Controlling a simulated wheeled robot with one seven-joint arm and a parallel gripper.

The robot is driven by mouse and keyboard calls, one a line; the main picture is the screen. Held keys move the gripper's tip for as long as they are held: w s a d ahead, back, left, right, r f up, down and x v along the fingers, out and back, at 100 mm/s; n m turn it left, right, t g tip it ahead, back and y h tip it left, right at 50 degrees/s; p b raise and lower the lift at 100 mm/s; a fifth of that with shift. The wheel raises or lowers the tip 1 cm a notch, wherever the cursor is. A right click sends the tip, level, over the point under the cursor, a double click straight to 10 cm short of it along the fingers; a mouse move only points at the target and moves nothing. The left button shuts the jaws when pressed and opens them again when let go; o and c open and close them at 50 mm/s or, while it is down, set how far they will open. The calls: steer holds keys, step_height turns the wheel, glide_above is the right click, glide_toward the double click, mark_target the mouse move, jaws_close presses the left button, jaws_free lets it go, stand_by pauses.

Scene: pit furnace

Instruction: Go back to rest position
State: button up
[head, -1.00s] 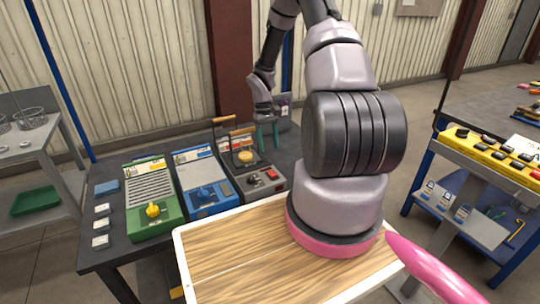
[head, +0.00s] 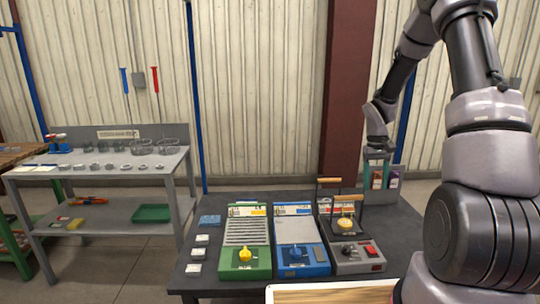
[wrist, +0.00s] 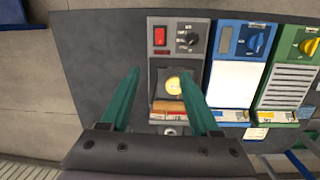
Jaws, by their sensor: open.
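My gripper (wrist: 160,95) has two green fingers spread wide in the wrist view, with nothing held between them. It hangs above the dark table, over the grey furnace unit (wrist: 180,70) with its red switch and black knob. In the head view my gripper (head: 377,172) is small, pointing down at the back right of the table, in front of some bottles. My arm is bent and fills the right side of the head view.
The dark table (head: 215,228) carries a green unit (head: 245,262), a blue unit (head: 302,258) and the grey one. A brown-handled frame (head: 345,195) rises from the grey unit. A wooden board (head: 330,294) lies below.

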steer(key=s+a+r+m+t, duration=0.1)
steer(key=s+a+r+t, duration=0.2)
steer(key=r, duration=0.8)
steer(key=s+a+r+m+t, duration=0.1)
steer(key=s+a+r, duration=0.2)
steer(key=s+r, duration=0.5)
steer(key=s+a+r+m+t+y, duration=0.1)
steer(key=s+a+r+t, duration=0.3)
steer(key=s+r, duration=0.7)
steer(key=shift+s+a+r+m+y, duration=0.3)
steer(key=shift+s+a+r+y, duration=0.1)
steer(key=shift+s+a+y, duration=0.45)
